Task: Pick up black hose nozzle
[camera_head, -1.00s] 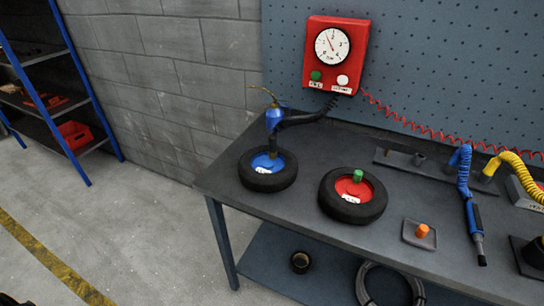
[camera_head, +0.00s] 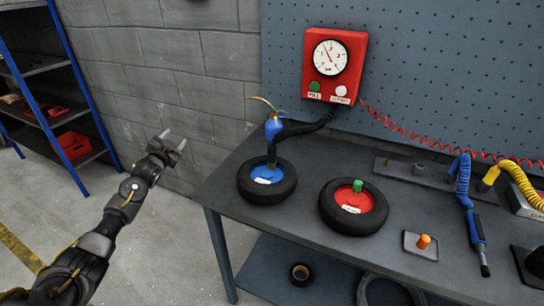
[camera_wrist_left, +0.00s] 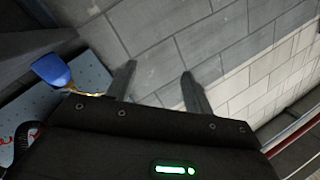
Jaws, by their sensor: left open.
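The black hose nozzle (camera_head: 274,129) has a blue body, a thin brass lever on top and a black hose bending off to the gauge box. It stands upright over the blue-hubbed wheel (camera_head: 249,192) at the left end of the bench. My left gripper (camera_head: 172,141) is open and empty, in the air left of the nozzle and clear of the bench. In the left wrist view, the open fingers (camera_wrist_left: 158,76) point at the block wall, and the nozzle's blue body (camera_wrist_left: 52,70) is at the left, outside the fingers. My right gripper is not in view.
The bench (camera_head: 222,180) also holds a red-hubbed wheel (camera_head: 335,215), a small tray (camera_head: 411,245) with an orange knob, and blue (camera_head: 477,228) and yellow hose tools. A red gauge box (camera_head: 312,48) hangs on the pegboard. A blue shelf (camera_head: 75,130) stands far left.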

